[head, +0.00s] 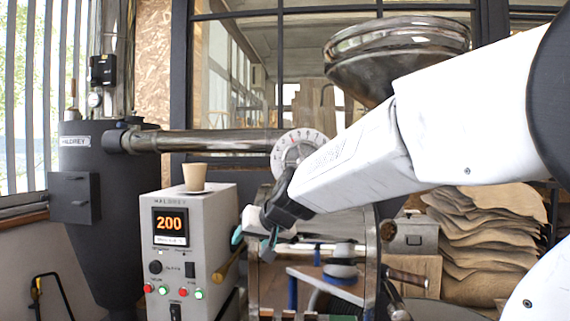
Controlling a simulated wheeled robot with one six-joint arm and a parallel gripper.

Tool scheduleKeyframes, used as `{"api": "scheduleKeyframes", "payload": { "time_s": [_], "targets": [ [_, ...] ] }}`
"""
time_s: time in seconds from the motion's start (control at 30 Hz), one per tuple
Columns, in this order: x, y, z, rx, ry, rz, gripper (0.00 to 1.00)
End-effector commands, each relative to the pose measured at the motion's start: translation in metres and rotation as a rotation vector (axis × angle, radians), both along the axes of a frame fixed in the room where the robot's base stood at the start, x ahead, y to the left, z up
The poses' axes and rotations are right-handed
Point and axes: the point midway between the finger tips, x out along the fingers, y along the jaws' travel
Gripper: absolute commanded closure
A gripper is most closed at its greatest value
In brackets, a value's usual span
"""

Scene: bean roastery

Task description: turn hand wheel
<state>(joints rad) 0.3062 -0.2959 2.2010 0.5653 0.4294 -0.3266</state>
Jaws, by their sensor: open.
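A round pale plate with numbers and a red mark sits at the right end of the horizontal metal pipe, in the middle of the head view. A grey round part, which looks like the hand wheel (292,156), shows in front of it. My arm hides its lower right side, so its full shape cannot be told. My gripper (254,241) is open, with teal fingertips pointing down and left. In the picture it is below and left of the wheel, apart from it. Nothing shows between the fingers. The depth between gripper and wheel is unclear.
A grey control box (192,240) with a 200 display stands left of my gripper, a paper cup (195,177) on top. The metal pipe (205,141) runs above it. A steel hopper (390,50) is behind my arm. Stacked sacks (485,235) are at right.

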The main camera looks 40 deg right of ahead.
Motion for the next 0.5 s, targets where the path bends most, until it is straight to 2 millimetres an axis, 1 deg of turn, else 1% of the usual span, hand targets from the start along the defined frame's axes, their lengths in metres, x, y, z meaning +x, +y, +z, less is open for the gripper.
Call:
{"api": "scheduleKeyframes", "payload": {
  "time_s": [0.03,0.07,0.1,0.17,0.2,0.27,0.3,0.37,0.4,0.5],
  "targets": [
    [0.028,-0.031,0.022,-0.033,-0.108,-0.081,0.41],
    [0.041,-0.049,0.036,-0.060,-0.171,-0.131,0.41],
    [0.054,-0.074,0.055,-0.099,-0.250,-0.200,0.41],
    [0.066,-0.108,0.083,-0.163,-0.352,-0.307,0.41],
    [0.069,-0.127,0.100,-0.208,-0.407,-0.374,0.41],
    [0.069,-0.150,0.123,-0.270,-0.471,-0.467,0.41],
    [0.065,-0.160,0.137,-0.308,-0.504,-0.519,0.41],
    [0.057,-0.173,0.154,-0.358,-0.539,-0.584,0.41],
    [0.053,-0.179,0.161,-0.386,-0.551,-0.617,0.41],
    [0.045,-0.188,0.167,-0.444,-0.556,-0.665,0.41]
  ]
}}
